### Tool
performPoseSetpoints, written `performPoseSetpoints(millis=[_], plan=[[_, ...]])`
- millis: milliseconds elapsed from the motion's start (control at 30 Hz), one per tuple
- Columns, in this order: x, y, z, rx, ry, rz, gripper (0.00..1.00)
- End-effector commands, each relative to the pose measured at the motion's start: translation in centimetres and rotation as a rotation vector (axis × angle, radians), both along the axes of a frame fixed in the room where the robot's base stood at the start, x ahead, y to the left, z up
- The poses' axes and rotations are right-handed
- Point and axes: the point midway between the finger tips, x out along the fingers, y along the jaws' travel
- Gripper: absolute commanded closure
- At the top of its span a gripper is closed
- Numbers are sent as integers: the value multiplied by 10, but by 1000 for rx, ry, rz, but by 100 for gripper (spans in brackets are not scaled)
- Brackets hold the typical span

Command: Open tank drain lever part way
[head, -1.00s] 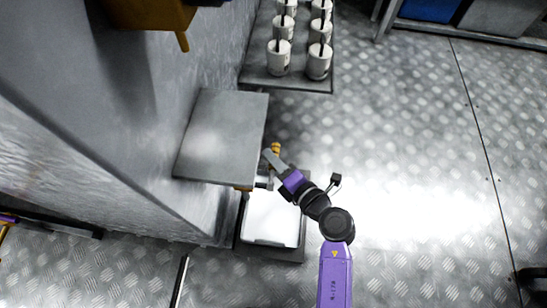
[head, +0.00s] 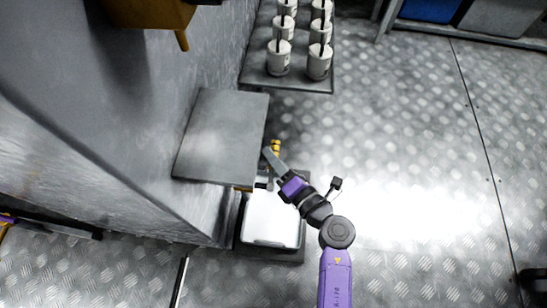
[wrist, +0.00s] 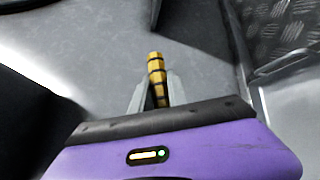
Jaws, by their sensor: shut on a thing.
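A brass, ribbed fitting (head: 276,146) sticks out beside the grey shelf-like plate on the tank side. It shows larger in the wrist view (wrist: 156,68), between and beyond the grey fingers. My gripper (head: 270,156) is at this drain fitting, its fingers close together. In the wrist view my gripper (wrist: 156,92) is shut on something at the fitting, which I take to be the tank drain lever. The lever itself is hard to tell apart from the fingers, and its angle cannot be read.
The grey plate (head: 222,137) stands close left of my gripper. A pale tray (head: 270,222) lies on the floor below it. A rack (head: 262,79) with several white canisters stands beyond. The diamond-plate floor (head: 420,150) to the right is open.

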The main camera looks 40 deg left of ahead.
Motion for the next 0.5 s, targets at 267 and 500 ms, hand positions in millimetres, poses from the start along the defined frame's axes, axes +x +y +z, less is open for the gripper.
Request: performPoseSetpoints(millis=[267, 500], plan=[[-4, -2, 10, 84, -130, 2, 100], [-6, -3, 15, 124, -199, 1, 100]])
